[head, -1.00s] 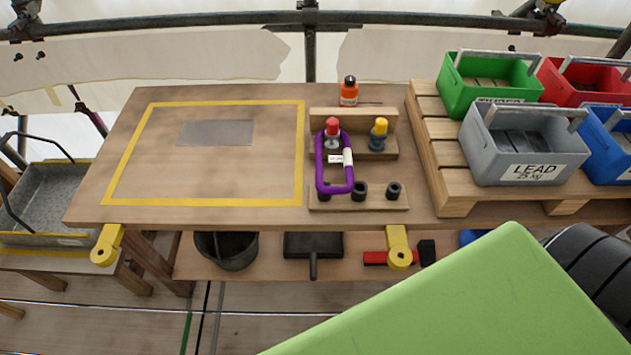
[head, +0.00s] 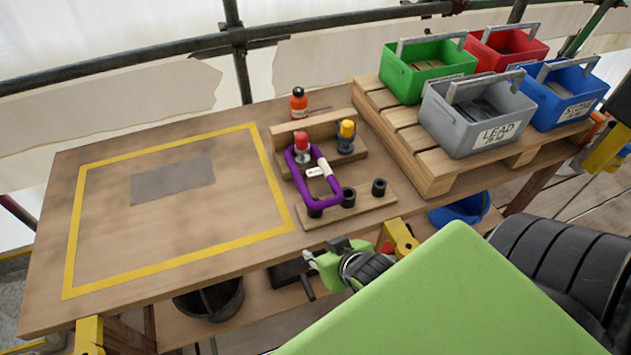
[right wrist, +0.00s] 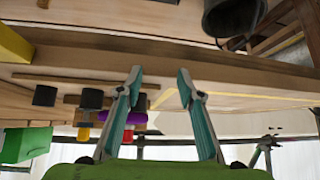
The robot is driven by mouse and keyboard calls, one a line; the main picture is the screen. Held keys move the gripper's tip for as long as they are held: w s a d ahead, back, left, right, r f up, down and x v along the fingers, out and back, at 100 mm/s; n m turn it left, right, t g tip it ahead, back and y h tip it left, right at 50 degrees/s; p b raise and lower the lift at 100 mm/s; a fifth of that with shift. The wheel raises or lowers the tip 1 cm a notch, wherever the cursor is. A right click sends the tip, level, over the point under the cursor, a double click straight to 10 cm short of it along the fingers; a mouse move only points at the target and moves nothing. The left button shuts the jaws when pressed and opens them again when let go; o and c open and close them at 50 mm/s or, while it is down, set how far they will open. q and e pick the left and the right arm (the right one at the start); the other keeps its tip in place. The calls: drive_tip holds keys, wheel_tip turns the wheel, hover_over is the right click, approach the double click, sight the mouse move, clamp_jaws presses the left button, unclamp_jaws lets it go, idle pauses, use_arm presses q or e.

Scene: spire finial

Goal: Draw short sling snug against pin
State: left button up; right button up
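The purple short sling (head: 332,201) forms a loop on a wooden stand (head: 370,208) on the bench. Its far end is around the red-topped pin (head: 301,143); its near end lies by the black pegs, and I cannot tell how tight it is. A white tag hangs within the loop. A yellow-topped pin (head: 346,133) stands to the right. My right gripper (head: 309,261) is in front of the bench edge, short of the sling. In the right wrist view its fingers (right wrist: 160,82) are apart and empty; part of the sling (right wrist: 110,116) shows beyond. My left gripper is not in view.
An orange bottle (head: 298,103) stands behind the stand. A pallet (head: 413,145) with green, red, grey and blue crates is to the right. A yellow bracket (head: 400,238) is on the front edge beside my right gripper.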

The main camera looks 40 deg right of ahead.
sight(302, 181)
drive_tip(key=w+d+r+m+t+h, duration=0.1)
drive_tip(key=w+d+r+m+t, duration=0.2)
drive_tip(key=r, duration=0.6)
drive_tip(key=shift+w+d+r+t+h, duration=0.2)
drive_tip(key=shift+w+d+t+h, duration=0.15)
drive_tip(key=shift+w+t, duration=0.8)
drive_tip(key=p+x, duration=0.1)
drive_tip(key=x, duration=1.3)
drive_tip(key=shift+a+f, duration=0.1)
drive_tip(key=shift+a, duration=0.05)
drive_tip(key=shift+c, duration=0.3)
clamp_jaws()
